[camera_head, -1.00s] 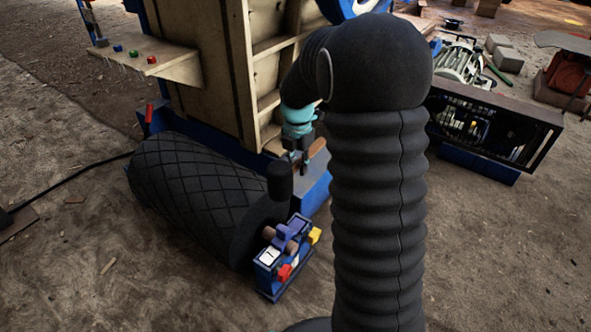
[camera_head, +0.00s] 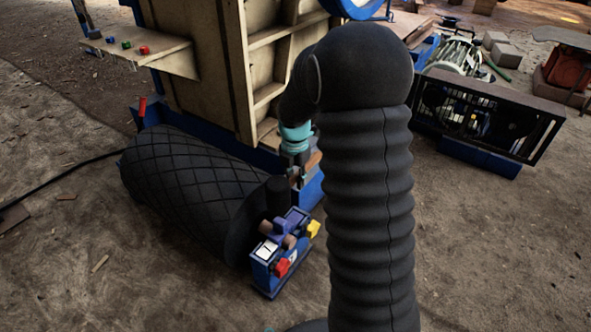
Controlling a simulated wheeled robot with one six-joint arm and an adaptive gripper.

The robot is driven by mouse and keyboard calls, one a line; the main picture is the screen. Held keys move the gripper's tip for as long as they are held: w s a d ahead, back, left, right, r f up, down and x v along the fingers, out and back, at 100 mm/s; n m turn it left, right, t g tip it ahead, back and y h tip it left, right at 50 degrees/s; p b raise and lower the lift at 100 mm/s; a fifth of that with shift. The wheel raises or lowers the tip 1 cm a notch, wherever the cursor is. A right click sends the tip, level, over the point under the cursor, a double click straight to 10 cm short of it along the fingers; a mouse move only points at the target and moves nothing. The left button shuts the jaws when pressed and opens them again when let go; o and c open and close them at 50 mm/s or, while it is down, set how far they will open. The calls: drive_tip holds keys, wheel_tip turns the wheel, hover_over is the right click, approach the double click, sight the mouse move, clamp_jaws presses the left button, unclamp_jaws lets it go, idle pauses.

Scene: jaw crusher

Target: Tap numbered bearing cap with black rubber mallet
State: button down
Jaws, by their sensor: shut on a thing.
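My gripper (camera_head: 296,178) hangs down beside the beige machine and is shut, with the mallet in its grasp; the mallet's handle is mostly hidden. The black mallet head (camera_head: 278,193) is an upright dark cylinder at the left of my gripper. It appears just above the purple-blue bearing cap (camera_head: 281,228); I cannot tell whether they touch. The cap sits over a brown shaft on a blue bearing block (camera_head: 264,278) at the end of the black ribbed roller. A white plate (camera_head: 265,250) with a small dark mark, too small to read, is on the block.
The large black roller (camera_head: 185,190) lies left of the block. Red (camera_head: 281,267) and yellow (camera_head: 313,229) parts stick out from the block. The beige crusher body (camera_head: 200,85) rises behind. A black-framed motor unit (camera_head: 485,115) stands at right. Bare ground lies in front.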

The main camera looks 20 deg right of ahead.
wheel_tip(320, 180, down, 6)
drive_tip(key=shift+r+p, duration=2.1)
drive_tip(key=shift+r, duration=0.65)
